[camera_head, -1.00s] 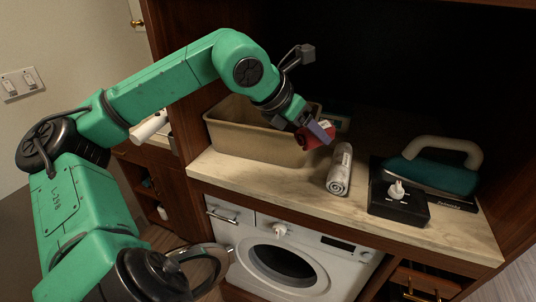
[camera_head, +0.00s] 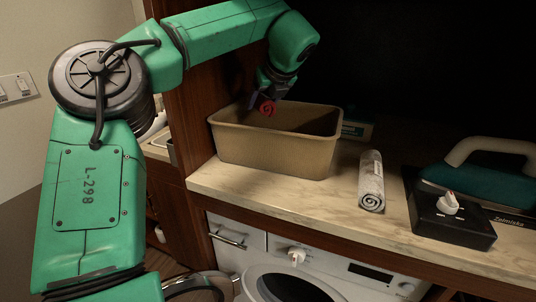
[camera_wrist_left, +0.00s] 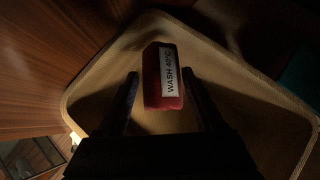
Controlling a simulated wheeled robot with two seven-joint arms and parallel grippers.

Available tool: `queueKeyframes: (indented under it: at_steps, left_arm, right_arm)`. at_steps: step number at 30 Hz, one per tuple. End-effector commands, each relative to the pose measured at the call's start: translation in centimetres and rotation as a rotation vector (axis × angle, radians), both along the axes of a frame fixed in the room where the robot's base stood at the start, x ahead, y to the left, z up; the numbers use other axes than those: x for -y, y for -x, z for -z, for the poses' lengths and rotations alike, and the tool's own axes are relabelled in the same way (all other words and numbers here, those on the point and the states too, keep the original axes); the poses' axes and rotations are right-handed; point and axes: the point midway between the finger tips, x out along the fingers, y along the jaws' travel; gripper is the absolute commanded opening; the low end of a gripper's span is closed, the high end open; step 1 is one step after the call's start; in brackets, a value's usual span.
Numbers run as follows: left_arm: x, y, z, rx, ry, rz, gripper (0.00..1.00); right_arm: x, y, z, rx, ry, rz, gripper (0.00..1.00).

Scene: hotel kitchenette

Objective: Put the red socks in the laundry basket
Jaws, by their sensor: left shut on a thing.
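The red socks (camera_head: 267,107) are a small rolled bundle held at the tip of my left gripper (camera_head: 262,99). In the left wrist view the red socks (camera_wrist_left: 155,88) carry a white label reading "WASH 40°C" and sit between the two dark fingers of the left gripper (camera_wrist_left: 162,92). The tan laundry basket (camera_head: 270,151) stands on the counter at the left. The socks are over its open top, near the rim's left part; the wrist view shows the basket's inside (camera_wrist_left: 235,120) beneath them. My right gripper is not in view.
A rolled grey towel (camera_head: 371,180) lies right of the basket on the marble counter (camera_head: 300,206). A black box with a white knob (camera_head: 450,217) and a teal iron (camera_head: 480,182) stand farther right. A washing machine (camera_head: 300,270) is below. A wooden side panel rises at left.

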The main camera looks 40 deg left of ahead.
Motion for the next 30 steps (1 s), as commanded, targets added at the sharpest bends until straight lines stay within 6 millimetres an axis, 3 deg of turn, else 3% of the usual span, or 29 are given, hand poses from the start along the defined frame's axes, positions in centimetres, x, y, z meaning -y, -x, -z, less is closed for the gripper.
queueKeyframes:
  at_steps: [3, 13, 24, 25, 27, 30]
  left_arm:
    - [0.0, 0.1, 3.0, -0.006, 0.005, 0.001, 0.14]
    - [0.0, 0.1, 8.7, -0.003, 0.004, 0.003, 0.14]
    - [0.0, 0.1, 9.6, 0.0, 0.002, 0.002, 0.14]
    - [0.0, 0.1, 9.5, -0.001, 0.002, 0.003, 0.77]
    - [0.0, 0.1, 9.4, -0.001, 0.003, 0.003, 0.99]
    - [0.0, 0.1, 9.4, -0.001, 0.003, 0.003, 0.99]
  right_arm:
    - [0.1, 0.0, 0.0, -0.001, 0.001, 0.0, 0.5]
    - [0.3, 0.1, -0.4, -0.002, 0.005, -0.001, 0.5]
    - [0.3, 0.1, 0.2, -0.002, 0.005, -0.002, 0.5]
    - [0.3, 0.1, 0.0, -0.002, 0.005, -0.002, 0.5]
    - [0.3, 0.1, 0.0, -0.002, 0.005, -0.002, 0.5]
    - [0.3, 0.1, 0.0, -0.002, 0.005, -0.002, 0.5]
